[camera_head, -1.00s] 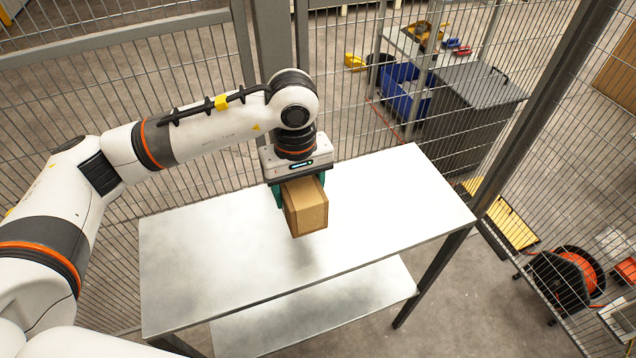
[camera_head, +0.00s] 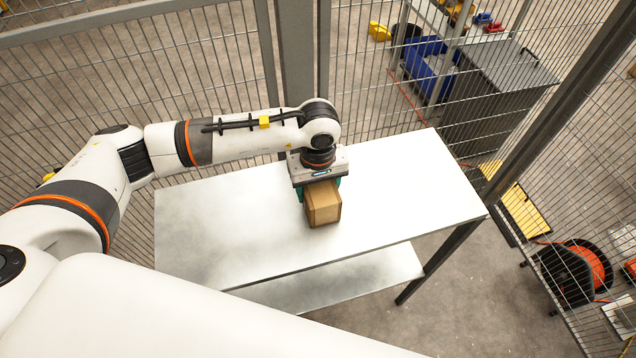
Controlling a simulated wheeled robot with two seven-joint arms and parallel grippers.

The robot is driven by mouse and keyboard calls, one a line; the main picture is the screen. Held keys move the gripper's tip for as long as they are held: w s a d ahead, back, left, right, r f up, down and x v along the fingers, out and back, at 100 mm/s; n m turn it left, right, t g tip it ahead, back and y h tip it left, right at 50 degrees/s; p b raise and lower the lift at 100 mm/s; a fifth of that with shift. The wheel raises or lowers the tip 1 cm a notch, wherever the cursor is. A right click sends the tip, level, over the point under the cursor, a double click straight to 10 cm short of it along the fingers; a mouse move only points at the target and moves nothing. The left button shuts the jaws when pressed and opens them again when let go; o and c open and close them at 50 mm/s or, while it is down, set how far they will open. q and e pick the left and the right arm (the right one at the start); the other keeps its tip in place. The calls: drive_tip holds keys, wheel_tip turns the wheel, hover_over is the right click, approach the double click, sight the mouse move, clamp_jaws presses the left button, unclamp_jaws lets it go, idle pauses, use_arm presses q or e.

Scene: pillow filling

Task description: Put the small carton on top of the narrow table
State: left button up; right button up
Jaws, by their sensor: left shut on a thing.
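The small carton (camera_head: 323,205) is a brown cardboard box in the middle of the picture. My left gripper (camera_head: 320,188) is shut on it from above, with its teal fingers at the carton's sides. The carton is over the middle of the narrow table (camera_head: 225,225), which has a pale metal top and a lower shelf. The carton's underside is very close to the tabletop; I cannot tell whether it touches. My right gripper is not in the view.
A wire mesh fence (camera_head: 200,75) with grey posts stands right behind the table. Beyond it are a grey cabinet (camera_head: 500,75), blue bins (camera_head: 428,68) and an orange cable reel (camera_head: 580,270). The tabletop is clear on both sides of the carton.

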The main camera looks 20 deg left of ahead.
use_arm(q)
drive_tip(key=shift+f, duration=0.1)
drive_tip(key=o, duration=1.1)
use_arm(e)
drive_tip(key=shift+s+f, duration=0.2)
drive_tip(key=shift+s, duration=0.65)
use_arm(q)
drive_tip(key=shift+r, duration=0.2)
drive_tip(key=shift+w+r, duration=0.1)
drive_tip(key=shift+r, duration=0.1)
wheel_tip(320, 180, up, 11)
drive_tip(key=b, duration=0.3)
drive_tip(key=shift+f+b, duration=0.2)
drive_tip(key=shift+b, duration=0.15)
drive_tip(key=shift+r, duration=0.5)
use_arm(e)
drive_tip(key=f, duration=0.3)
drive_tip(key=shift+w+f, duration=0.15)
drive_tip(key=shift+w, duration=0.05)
